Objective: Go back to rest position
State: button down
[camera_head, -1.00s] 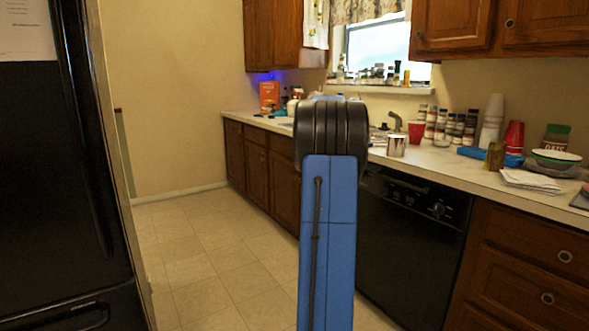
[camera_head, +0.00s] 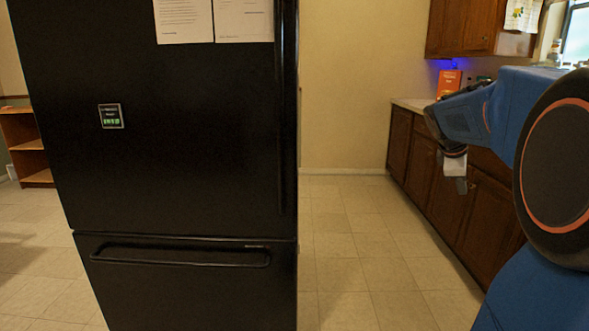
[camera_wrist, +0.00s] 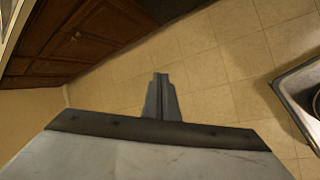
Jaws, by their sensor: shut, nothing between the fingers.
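My gripper (camera_head: 460,185) hangs below my blue arm at the right of the head view, in front of the wooden lower cabinets. In the wrist view my gripper (camera_wrist: 161,90) points over the tiled floor, its fingers together and empty. Nothing is held.
A black fridge (camera_head: 170,150) fills the left and middle of the head view. Tiled floor (camera_head: 350,260) is free between it and the lower cabinets (camera_head: 424,160). An orange box (camera_head: 449,82) stands on the counter. A metal-edged thing (camera_wrist: 288,78) shows at the wrist view's right.

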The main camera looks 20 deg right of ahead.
jog(key=s+a+f+m+t+y, duration=0.1)
jog(key=s+a+f+m+y, duration=0.15)
jog(key=a, duration=0.75)
jog(key=s+a+f+m+t+y, duration=0.1)
jog(key=s+a+f, duration=0.2)
jog(key=a, duration=0.8)
jog(key=s+a+f+m+y, duration=0.1)
jog(key=s+a+f+m, duration=0.1)
jog(key=s+a+f, duration=0.3)
jog(key=s+a+f+m+y, duration=0.2)
jog(key=s+a+f, duration=0.3)
jog(key=s+a, duration=0.3)
jog(key=a+m, duration=0.1)
jog(key=a, duration=0.2)
jog(key=shift+s+a+f+t, duration=0.25)
jog(key=shift+a+t, duration=0.05)
jog(key=shift+t, duration=0.1)
jog(key=shift+d+y, duration=0.1)
jog(key=shift+y, duration=0.15)
